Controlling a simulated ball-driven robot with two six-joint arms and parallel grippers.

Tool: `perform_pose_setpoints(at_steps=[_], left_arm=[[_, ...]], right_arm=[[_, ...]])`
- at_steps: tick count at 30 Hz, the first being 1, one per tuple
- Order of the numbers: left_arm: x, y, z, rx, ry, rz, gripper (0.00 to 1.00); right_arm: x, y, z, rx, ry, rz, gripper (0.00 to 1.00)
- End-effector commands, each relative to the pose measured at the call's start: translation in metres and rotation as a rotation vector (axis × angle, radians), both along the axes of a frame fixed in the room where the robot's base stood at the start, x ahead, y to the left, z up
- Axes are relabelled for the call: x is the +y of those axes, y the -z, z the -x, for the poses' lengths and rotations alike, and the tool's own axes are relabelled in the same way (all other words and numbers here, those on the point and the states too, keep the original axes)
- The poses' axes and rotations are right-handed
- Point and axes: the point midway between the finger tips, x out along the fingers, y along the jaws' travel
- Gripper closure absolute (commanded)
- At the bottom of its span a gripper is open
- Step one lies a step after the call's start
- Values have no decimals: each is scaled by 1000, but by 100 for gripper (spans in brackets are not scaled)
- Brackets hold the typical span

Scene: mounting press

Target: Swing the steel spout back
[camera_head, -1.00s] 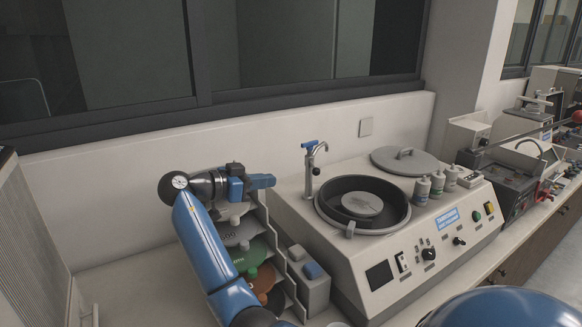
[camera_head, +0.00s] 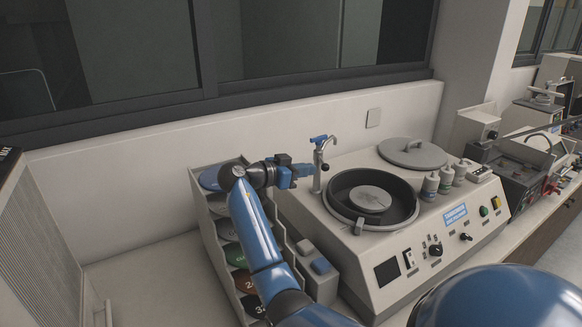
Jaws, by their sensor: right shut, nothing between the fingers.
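The steel spout (camera_head: 333,142) is a thin curved tube on an upright post with a blue lever (camera_head: 319,138) on top. It stands at the back left corner of the grinder-polisher (camera_head: 390,254), and its curved end points right, towards the round bowl (camera_head: 411,222). My right gripper (camera_head: 311,169) is shut and empty, with its fingertips at the left side of the spout's post, below the lever. I cannot tell whether they touch it. My left gripper is not in view.
A rack (camera_head: 206,214) of coloured discs stands left of the machine, under my right arm. A grey lid (camera_head: 412,153) and several small bottles (camera_head: 429,186) sit behind and right of the bowl. The wall (camera_head: 130,178) is close behind the spout.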

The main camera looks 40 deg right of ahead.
Motion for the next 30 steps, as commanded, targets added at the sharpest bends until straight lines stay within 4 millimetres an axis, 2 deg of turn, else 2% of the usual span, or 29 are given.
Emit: perform_pose_setpoints(at_steps=[3,7,22,30], left_arm=[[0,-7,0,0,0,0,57],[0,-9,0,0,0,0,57],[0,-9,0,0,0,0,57],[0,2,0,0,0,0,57]], right_arm=[[-13,1,2,0,2,1,100],[-20,3,2,0,0,0,100],[-24,5,3,-1,-7,0,100],[-33,8,13,-3,-102,1,100]])
